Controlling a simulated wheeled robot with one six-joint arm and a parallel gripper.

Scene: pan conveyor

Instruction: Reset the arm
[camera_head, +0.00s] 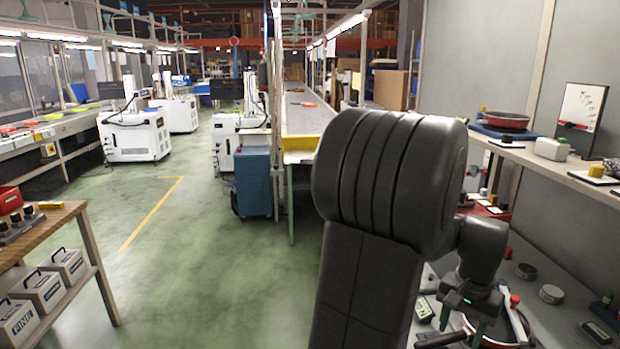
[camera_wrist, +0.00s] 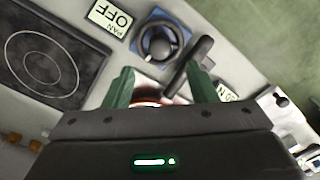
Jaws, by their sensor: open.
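My gripper (camera_wrist: 160,67) shows in the wrist view with its two green fingers apart. A black handle (camera_wrist: 197,55) slants between the fingers, close to the right one; I cannot tell whether they touch. A red-rimmed pan (camera_wrist: 150,101) is partly hidden behind the gripper body. In the head view my dark arm fills the centre right, and my gripper (camera_head: 462,322) is low at the right over the lower bench, beside a red-edged pan (camera_head: 492,341). The fingertips are hard to make out there.
An upper shelf (camera_head: 560,168) with a red pan (camera_head: 505,121) stands above the bench.

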